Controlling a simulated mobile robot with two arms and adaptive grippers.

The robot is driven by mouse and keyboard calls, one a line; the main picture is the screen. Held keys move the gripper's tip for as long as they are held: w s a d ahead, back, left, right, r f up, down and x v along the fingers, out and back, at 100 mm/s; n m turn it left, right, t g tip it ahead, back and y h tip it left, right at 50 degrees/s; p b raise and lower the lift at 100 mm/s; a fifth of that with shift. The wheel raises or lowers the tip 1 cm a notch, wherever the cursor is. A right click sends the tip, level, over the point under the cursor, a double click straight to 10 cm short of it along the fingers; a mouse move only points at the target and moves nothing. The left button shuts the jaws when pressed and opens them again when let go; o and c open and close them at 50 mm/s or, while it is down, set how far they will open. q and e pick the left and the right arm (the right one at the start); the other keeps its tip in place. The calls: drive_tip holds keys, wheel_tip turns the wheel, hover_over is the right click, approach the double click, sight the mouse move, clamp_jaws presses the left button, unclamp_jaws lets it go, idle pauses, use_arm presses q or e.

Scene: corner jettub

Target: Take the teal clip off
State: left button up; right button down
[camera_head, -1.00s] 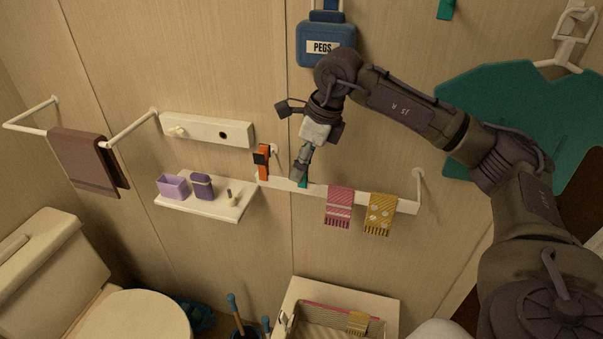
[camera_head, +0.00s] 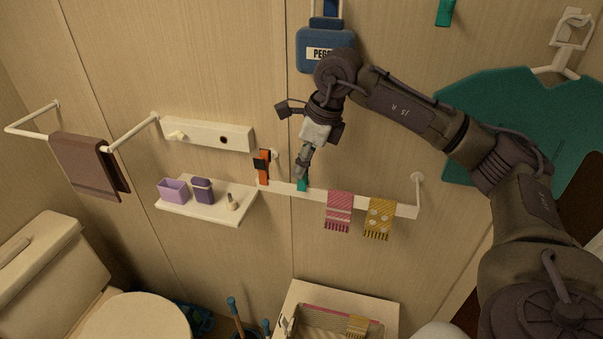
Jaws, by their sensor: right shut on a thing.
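The teal clip (camera_head: 303,184) sits on the white rail (camera_head: 405,208), at its left part. My right gripper (camera_head: 303,172) comes down from above and is shut on the clip's upper end. The gripper hides part of the clip, and I cannot tell if the clip still grips the rail. An orange clip (camera_head: 263,167) with a black part stands on the rail just left of it. Another teal piece (camera_head: 445,11) hangs high on the wall at the top right. My left gripper does not show.
Pink (camera_head: 339,211) and mustard (camera_head: 378,217) cloths hang on the rail to the right. A shelf (camera_head: 195,210) with a purple box and cup is at the left. A blue PEGS bag (camera_head: 327,47) hangs above. A basket (camera_head: 340,318) stands below. A teal garment (camera_head: 530,115) hangs at right.

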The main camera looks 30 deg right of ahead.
wheel_tip(320, 180, up, 6)
drive_tip(key=p, duration=0.3)
drive_tip(key=shift+p, duration=0.4)
